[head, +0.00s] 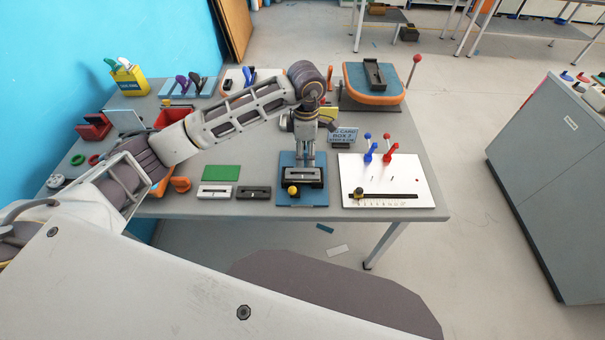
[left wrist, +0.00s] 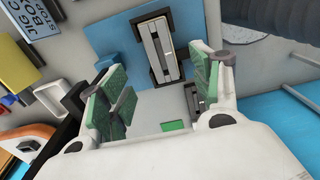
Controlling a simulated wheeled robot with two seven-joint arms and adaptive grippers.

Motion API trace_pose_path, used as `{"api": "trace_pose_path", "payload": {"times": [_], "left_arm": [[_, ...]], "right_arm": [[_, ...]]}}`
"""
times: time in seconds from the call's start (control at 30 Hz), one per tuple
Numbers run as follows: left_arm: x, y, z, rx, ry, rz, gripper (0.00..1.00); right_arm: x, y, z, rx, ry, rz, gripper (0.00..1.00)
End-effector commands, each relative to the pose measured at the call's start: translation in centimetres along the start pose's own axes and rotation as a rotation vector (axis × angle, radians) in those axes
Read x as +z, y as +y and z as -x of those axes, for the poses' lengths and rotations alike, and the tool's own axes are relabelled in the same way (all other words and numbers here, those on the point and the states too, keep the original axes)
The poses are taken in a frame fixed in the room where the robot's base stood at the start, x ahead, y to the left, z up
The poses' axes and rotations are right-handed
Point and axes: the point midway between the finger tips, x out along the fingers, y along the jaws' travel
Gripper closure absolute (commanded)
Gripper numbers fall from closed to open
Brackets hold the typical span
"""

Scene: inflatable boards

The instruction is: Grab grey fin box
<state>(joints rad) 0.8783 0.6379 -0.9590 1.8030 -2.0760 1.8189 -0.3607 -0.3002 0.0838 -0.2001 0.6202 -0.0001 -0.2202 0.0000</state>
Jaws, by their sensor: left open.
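My left gripper (head: 306,158) points down over the blue board (head: 290,199) at the front of the table, its fingers apart and empty. A light grey slotted box in a black holder (head: 303,178) sits on that board, just in front of the fingers. In the left wrist view the slotted box (left wrist: 160,50) lies beyond the open green-padded fingers (left wrist: 155,88). A dark grey slotted box (head: 253,192) lies left of the board, partly hidden by a finger in the wrist view (left wrist: 191,97). A pale grey slotted box (head: 215,191) lies further left. My right gripper is not seen.
A white board with blue and red-handled tools (head: 405,178) stands to the right. A green pad (head: 221,173) lies behind the loose boxes. A yellow knob (head: 292,190) is at the blue board's front. An orange-edged board (head: 375,97) is behind.

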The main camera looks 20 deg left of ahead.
Motion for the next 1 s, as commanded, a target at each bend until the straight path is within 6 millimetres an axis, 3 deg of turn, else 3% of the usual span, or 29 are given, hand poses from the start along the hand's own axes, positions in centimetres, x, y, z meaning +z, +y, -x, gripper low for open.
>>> {"api": "trace_pose_path", "payload": {"times": [0.4, 1.0], "left_arm": [[0.0, -0.1, -4.3, -0.002, 0.000, 0.000, 0.36], [-0.1, 0.0, -5.3, -0.001, 0.000, 0.000, 0.36]], "right_arm": [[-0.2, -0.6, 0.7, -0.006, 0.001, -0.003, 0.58], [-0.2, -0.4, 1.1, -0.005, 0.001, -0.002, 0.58]]}}
